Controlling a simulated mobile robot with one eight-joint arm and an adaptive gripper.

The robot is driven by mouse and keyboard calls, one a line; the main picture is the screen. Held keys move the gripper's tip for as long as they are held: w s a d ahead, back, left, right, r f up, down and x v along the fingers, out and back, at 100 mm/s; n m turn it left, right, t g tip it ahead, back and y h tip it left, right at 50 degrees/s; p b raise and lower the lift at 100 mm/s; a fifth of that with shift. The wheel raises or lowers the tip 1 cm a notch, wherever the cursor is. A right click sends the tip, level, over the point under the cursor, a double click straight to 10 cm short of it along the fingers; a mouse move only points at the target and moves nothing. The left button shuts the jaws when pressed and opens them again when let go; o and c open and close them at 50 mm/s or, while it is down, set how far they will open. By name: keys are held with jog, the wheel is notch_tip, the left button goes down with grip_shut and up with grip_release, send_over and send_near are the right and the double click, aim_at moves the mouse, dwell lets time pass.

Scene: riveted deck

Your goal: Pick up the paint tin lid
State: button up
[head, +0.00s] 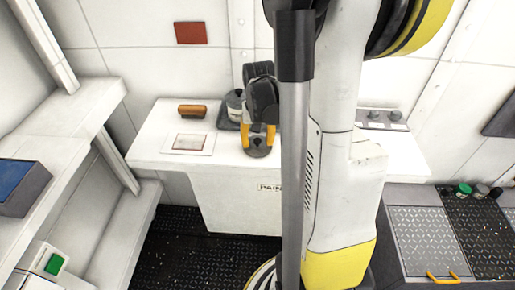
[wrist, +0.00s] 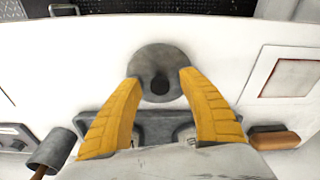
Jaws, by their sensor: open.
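A round grey disc with a dark knob or hole at its centre, which looks like the paint tin lid (wrist: 160,56), lies on the white bench top. In the wrist view it sits between and just beyond my two yellow fingertips. My gripper (wrist: 160,78) is open, with one finger at each side of the disc's near part; I cannot tell if they touch it. In the head view my gripper (head: 258,137) points down over the lid (head: 258,152), near the bench's front edge, and hides part of it.
A dark tray (wrist: 152,121) lies behind the lid, partly hidden by my fingers. A wooden-handled item (head: 192,111) and a red-bordered square panel (head: 188,142) are on the bench (head: 150,149) to the left. A grey cup-like item (wrist: 52,148) also shows in the wrist view.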

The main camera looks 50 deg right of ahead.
jog(key=shift+r, duration=0.1)
grip_shut()
